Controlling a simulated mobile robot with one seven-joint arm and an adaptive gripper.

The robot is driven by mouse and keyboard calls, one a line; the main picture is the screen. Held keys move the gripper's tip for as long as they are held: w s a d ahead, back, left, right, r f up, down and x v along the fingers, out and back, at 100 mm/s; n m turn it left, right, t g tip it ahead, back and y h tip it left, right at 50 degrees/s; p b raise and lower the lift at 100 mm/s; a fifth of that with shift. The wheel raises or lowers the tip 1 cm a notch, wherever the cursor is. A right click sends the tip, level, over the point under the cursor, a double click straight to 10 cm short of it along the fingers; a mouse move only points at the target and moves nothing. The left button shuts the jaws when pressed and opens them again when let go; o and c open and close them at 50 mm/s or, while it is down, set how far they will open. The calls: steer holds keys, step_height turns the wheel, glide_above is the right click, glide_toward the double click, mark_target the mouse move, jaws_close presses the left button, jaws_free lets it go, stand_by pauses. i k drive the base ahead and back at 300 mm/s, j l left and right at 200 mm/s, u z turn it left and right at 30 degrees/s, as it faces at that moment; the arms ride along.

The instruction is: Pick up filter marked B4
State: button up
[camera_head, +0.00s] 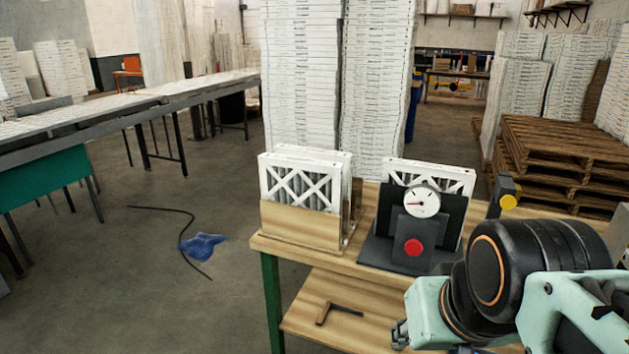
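A second white lattice filter (428,174) stands upright farther right, partly hidden behind a dark fixture. No B4 marking is readable on either filter. My arm comes in from the lower right. A small dark part of my gripper (400,334) shows at the bottom, low and in front of the bench, apart from both filters. Most of it is hidden or cut off, so its opening cannot be seen.
The dark fixture (378,250) carries a round gauge (422,201) and a red button (413,247). A yellow-knobbed post (508,202) stands at its right. The bench top (375,193) has a lower shelf with an L-shaped tool (338,311). Tall white stacks stand behind. Floor at left is mostly open.

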mark_target(309, 183)
steer(key=i+l+u, duration=0.1)
steer(key=l+u, duration=0.45)
steer(key=u, duration=0.3)
steer(key=l+u, duration=0.35)
steer(key=l, duration=0.85)
steer(key=k+l+u, duration=0.1)
steer(key=l, duration=0.35)
steer(key=k+l, duration=0.1)
steer(key=l, duration=0.3)
